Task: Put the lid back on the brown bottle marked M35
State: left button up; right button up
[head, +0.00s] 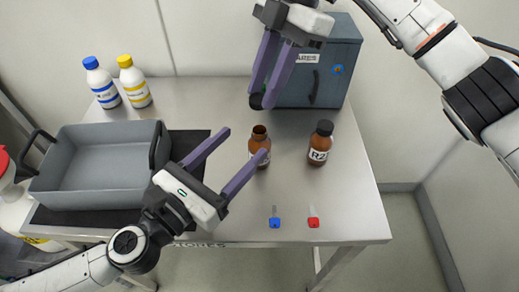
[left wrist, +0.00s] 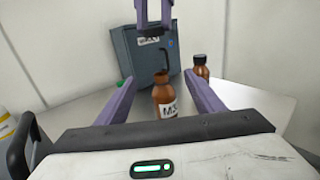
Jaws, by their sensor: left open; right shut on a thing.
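The brown bottle marked M35 (head: 259,142) stands upright and uncapped on the steel table; its label is partly readable in the left wrist view (left wrist: 166,100). My left gripper (head: 245,142) is open, with its fingers pointing at the bottle. In the left wrist view the bottle shows between the two fingers (left wrist: 160,77), with a gap on each side. My right gripper (head: 260,98) is shut on the black lid (head: 256,102), held above and slightly behind the bottle. Its fingers also show at the top of the left wrist view (left wrist: 153,14).
A capped brown bottle marked R2 (head: 320,144) stands to the right. A grey-blue cabinet (head: 325,75) is behind. A grey bin (head: 105,135), two white bottles, blue-capped (head: 102,85) and yellow-capped (head: 134,84), are left. Blue (head: 274,222) and red (head: 313,221) items lie near the front edge.

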pick_arm(q)
notch_tip(320, 180, down, 7)
jog(key=shift+f, duration=0.1)
jog(key=x, duration=0.7)
jog(key=shift+w+d, duration=0.15)
jog(key=shift+w, duration=0.05)
jog(key=shift+r, duration=0.2)
grip_shut()
pick_arm(e)
send_over(260, 130)
jog(key=d, duration=0.1)
jog(key=shift+w+f, duration=0.2)
jog(key=shift+f, duration=1.05)
jog(key=shift+w+f, duration=0.2)
jog(key=shift+f, duration=1)
jog(key=shift+f, duration=0.9)
jog(key=shift+f, duration=0.6)
